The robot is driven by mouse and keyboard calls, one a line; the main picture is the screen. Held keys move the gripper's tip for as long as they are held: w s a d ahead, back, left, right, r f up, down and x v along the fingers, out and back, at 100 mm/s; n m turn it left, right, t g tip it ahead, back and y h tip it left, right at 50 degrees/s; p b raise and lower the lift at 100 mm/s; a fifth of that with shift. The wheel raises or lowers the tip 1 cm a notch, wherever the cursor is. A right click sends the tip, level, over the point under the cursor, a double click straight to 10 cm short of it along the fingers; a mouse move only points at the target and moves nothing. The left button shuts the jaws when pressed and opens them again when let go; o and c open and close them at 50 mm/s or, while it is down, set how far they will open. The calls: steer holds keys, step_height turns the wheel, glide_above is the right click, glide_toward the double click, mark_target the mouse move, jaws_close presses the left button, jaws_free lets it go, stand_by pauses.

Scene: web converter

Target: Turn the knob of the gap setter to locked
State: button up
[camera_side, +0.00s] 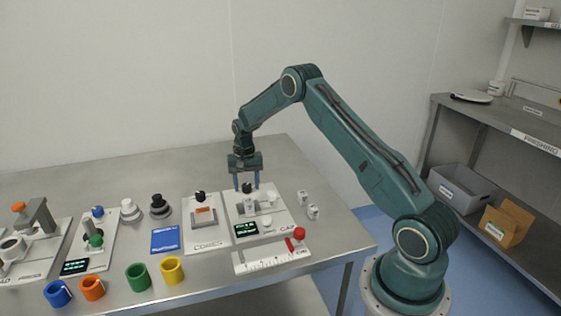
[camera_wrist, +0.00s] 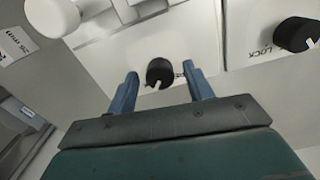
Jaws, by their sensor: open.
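The gap setter is a white plate (camera_side: 275,222) marked GAP, with a small dark display and metal blocks. Its black knob (camera_side: 247,188) is at the back end of the plate. In the wrist view the knob (camera_wrist: 159,71) has a white pointer line directed toward the bottom of the picture. My gripper (camera_side: 247,182) points down over the knob. In the wrist view my gripper (camera_wrist: 161,73) is open, with one blue finger on each side of the knob. I cannot tell whether the fingers touch it. No lock marking is readable beside this knob.
Left of it stands the CORE plate (camera_side: 208,240) with another black knob (camera_side: 199,196); that knob (camera_wrist: 296,35) shows beside the word LOCK in the wrist view.

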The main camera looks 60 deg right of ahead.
mark_target(247, 185)
steer(key=shift+r, duration=0.1)
step_height(247, 185, up, 14)
steer(key=shift+f, duration=0.2)
stand_by(0.4)
steer(key=shift+r, duration=0.1)
steer(key=s+a+r+n+t, duration=0.3)
steer(key=s+a+r+n, duration=0.2)
steer(key=s+a+r, duration=1.05)
steer(key=s+a+n+t, duration=0.1)
steer(key=s+a, duration=0.3)
steer(key=s, duration=0.5)
steer(key=s+a+n+t, duration=0.1)
steer(key=s+a+n, duration=0.3)
steer(key=s, duration=0.6)
steer(key=shift+a+f+t, duration=0.3)
